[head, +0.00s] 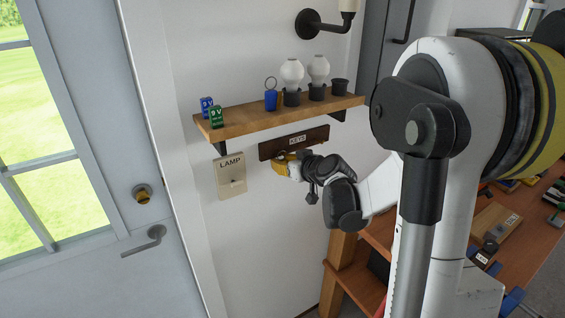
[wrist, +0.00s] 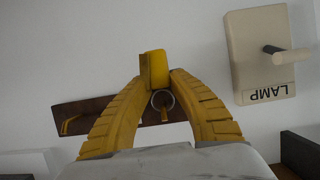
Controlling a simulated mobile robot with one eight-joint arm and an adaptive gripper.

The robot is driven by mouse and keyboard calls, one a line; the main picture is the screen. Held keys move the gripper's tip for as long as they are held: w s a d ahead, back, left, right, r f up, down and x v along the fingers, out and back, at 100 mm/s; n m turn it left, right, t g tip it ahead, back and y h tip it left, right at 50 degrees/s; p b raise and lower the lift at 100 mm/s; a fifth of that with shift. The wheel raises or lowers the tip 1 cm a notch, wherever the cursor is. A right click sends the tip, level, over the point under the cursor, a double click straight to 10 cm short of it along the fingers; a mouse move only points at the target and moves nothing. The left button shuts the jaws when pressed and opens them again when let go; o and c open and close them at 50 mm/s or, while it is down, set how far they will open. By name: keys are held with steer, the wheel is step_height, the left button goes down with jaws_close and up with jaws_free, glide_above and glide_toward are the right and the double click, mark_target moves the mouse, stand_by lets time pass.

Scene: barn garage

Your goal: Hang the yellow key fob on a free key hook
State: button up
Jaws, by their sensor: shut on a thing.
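The yellow key fob (wrist: 154,70) is pinched between the yellow fingertips of my gripper (wrist: 154,78) in the wrist view, which is upside down. Its metal ring (wrist: 162,100) shows in front of the brown key board. A brass hook (wrist: 163,113) shows at the ring; I cannot tell whether the ring is around it. Another hook (wrist: 70,124) at the board's other end looks bare. In the head view my gripper (head: 281,162) is at the lower left part of the KEYS board (head: 318,137), and the fob cannot be made out from the fingers.
The LAMP switch plate (head: 230,175) is just left of my gripper. A wooden shelf (head: 245,123) above the board bears batteries (head: 216,116), a blue fob (head: 271,99), white bulbs (head: 291,72) and dark cups. A workbench (head: 540,205) stands at the right and a door at the left.

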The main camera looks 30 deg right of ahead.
steer(key=o, duration=1)
steer(key=shift+s, duration=0.1)
steer(key=v, duration=1.2)
steer(key=s+a+f+g+y+b, duration=0.1)
steer(key=s+a+f+g+b, duration=0.15)
steer(key=a, duration=0.45)
steer(key=s+a+f+g+y+b, duration=0.1)
steer(key=s+a+f+b, duration=0.1)
steer(key=s+a+f, duration=0.3)
steer(key=s+a+f+g+b, duration=0.1)
steer(key=s+a+f, duration=0.1)
steer(key=s, duration=0.1)
steer(key=s+a+f+g+h+b, duration=0.1)
steer(key=s+a+b, duration=0.1)
steer(key=s, duration=0.2)
steer(key=s+a+f+g+h+b, duration=0.1)
steer(key=s+a+f, duration=0.1)
steer(key=s, duration=0.1)
steer(key=shift+s+a+f+b, duration=0.2)
steer(key=shift+f+b, duration=0.1)
steer(key=shift+f, duration=0.05)
